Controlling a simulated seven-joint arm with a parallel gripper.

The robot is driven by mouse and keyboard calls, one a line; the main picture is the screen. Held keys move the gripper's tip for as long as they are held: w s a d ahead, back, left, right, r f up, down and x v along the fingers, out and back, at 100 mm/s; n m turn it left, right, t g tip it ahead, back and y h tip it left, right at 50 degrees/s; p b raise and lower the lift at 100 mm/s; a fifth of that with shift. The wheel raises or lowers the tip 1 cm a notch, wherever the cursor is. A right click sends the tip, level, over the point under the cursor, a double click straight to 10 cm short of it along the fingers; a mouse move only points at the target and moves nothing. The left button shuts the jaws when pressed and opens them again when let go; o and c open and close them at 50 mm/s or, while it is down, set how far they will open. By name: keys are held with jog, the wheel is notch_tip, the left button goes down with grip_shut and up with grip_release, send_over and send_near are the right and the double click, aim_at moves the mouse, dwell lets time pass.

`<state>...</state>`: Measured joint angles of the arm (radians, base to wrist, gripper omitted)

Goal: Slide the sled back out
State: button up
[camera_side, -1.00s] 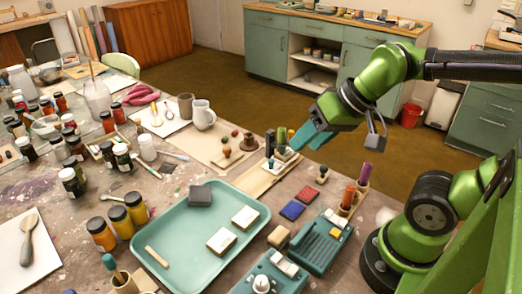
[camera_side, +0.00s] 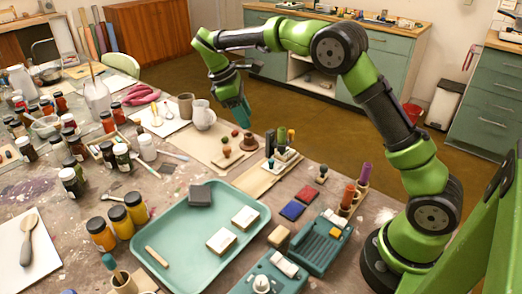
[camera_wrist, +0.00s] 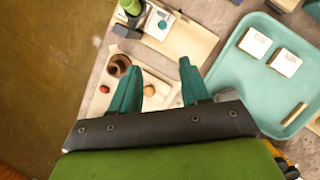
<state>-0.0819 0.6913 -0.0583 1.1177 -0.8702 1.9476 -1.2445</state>
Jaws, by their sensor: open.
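What looks like the sled, a pale block (camera_side: 288,157) with a small teal knob, sits at the far end of a wooden board (camera_side: 258,183). Upright dark, green and yellow pieces stand close around it. In the wrist view the pale block (camera_wrist: 158,22) and the board (camera_wrist: 190,44) lie near the top edge, beyond my fingertips. My gripper (camera_side: 244,120) is open and empty, to the left of the sled and above the tan sheet with stamps. In the wrist view its two teal fingers (camera_wrist: 160,68) are spread apart. I cannot tell the sled's exact seat on the board.
The tan sheet (camera_side: 205,146) holds several small stamps and a brown cup-like piece (camera_wrist: 118,66). A teal tray (camera_side: 185,246) with pale blocks lies in front. Red and blue pads (camera_side: 293,209) sit right of it. A white jug (camera_side: 203,115) stands behind the sheet.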

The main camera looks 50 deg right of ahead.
jog(key=r, duration=0.2)
jog(key=n, duration=0.1)
send_near(270, 160)
jog(key=x, duration=0.8)
jog(key=shift+d, duration=0.15)
jog(key=shift+c, duration=0.4)
grip_shut()
